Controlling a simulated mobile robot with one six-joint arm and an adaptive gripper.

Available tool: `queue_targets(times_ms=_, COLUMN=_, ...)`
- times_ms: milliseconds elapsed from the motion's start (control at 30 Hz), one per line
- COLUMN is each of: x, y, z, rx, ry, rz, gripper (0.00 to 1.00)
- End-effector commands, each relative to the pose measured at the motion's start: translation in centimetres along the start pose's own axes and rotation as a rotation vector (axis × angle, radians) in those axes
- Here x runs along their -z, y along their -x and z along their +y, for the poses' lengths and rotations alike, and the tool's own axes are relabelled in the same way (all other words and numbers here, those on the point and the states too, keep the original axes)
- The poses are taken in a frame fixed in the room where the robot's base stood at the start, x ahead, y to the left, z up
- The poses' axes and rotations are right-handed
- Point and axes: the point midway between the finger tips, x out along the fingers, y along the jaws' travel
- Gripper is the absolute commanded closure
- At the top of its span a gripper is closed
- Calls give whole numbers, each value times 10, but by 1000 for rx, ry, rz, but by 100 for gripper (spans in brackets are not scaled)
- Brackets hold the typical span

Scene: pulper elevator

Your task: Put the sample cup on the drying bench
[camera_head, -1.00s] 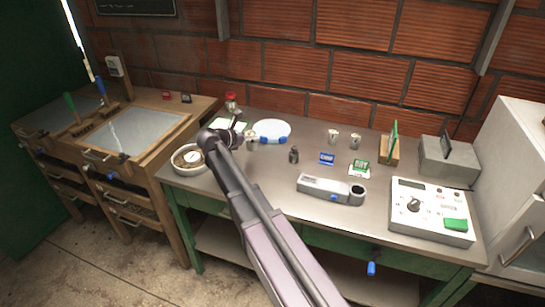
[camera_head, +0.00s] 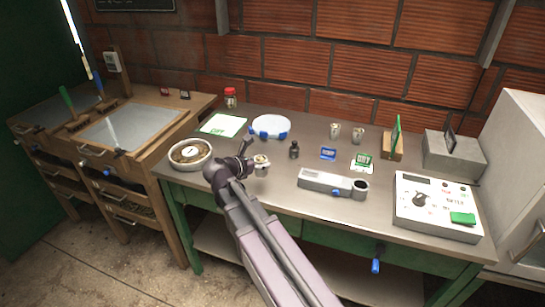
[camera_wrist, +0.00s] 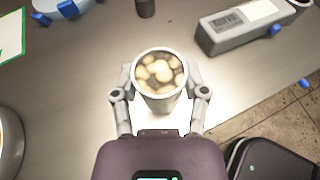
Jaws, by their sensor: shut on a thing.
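My gripper (camera_wrist: 160,95) is shut around the sample cup (camera_wrist: 159,82), a pale metal cup filled with round beige beans. The cup is upright between the two fingers. In the head view the cup (camera_head: 262,165) is at the end of my arm, over the front left part of the metal table (camera_head: 240,185); its height above the table is hard to tell. The wooden bench (camera_head: 130,165) at the left, with grey top panels and drawers, looks like the drying bench. It stands left of my gripper, with the white bowl between them.
The white bowl (camera_head: 190,154) sits at the table's left corner. A green-edged card (camera_head: 222,125), a white round dish (camera_head: 270,126), a dark bottle (camera_head: 294,149) and a grey device (camera_head: 332,182) lie around. Two more cups (camera_head: 346,132) stand behind. Tools stand on the wooden bench.

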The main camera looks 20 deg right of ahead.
Motion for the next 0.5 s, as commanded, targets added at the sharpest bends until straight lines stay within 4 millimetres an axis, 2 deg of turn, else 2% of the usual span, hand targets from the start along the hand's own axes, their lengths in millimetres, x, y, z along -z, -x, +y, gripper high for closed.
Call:
queue_targets(times_ms=33, x=8, y=2, z=-12, rx=-4, ry=2, rz=0, gripper=92)
queue_targets(times_ms=200, x=16, y=8, z=-27, rx=-14, ry=6, rz=0, gripper=92)
queue_targets(times_ms=500, x=18, y=10, z=-31, rx=-19, ry=8, rz=0, gripper=92)
